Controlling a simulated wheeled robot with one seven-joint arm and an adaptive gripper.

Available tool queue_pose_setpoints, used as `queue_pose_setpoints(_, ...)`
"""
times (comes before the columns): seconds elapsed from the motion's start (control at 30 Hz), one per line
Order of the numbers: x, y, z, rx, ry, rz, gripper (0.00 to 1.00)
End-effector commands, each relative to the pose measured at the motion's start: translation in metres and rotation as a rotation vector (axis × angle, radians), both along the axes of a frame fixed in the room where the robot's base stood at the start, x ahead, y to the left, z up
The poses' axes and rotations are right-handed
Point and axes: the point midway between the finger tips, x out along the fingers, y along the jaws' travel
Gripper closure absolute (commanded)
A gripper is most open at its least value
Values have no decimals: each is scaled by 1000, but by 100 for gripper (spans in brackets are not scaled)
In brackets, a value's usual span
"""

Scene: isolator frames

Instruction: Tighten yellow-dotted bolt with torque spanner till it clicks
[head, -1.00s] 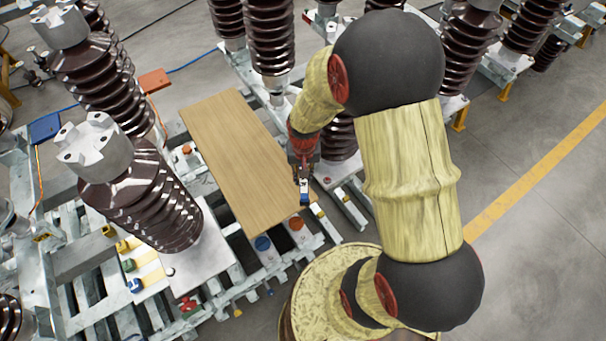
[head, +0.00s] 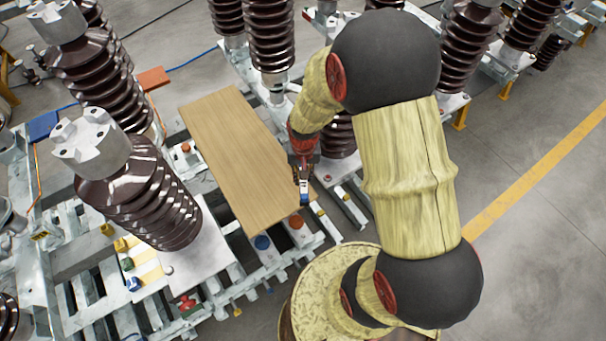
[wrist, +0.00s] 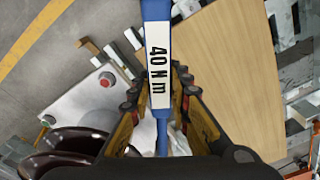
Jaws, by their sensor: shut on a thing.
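A torque spanner (wrist: 158,70), blue with a white label reading "40 N m", runs down the middle of the wrist view between the fingers of my gripper (wrist: 160,105). My gripper is shut on it. In the head view my gripper (head: 304,165) is beside the right edge of a wooden board, and the blue and white spanner (head: 304,194) shows just below it. The spanner's working end is not clear. In the wrist view a red-dotted bolt (wrist: 105,80) and a green-dotted bolt (wrist: 48,121) sit on a pale plate. I cannot make out a yellow-dotted bolt.
The wooden board (head: 235,160) lies on a metal frame. A brown ribbed insulator (head: 145,195) stands to its left, and others stand behind. Yellow, green and blue pieces (head: 127,264) lie on a plate at left. Clear floor (head: 540,230) lies to the right.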

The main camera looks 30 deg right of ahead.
Motion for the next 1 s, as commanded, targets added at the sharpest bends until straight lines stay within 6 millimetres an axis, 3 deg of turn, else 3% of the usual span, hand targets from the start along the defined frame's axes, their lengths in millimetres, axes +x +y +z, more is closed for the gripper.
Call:
queue_pose_setpoints(0.7, 1, 0, -6, 0, -2, -1, 100)
queue_pose_setpoints(1.0, 13, 17, -6, -1, -2, -120, 100)
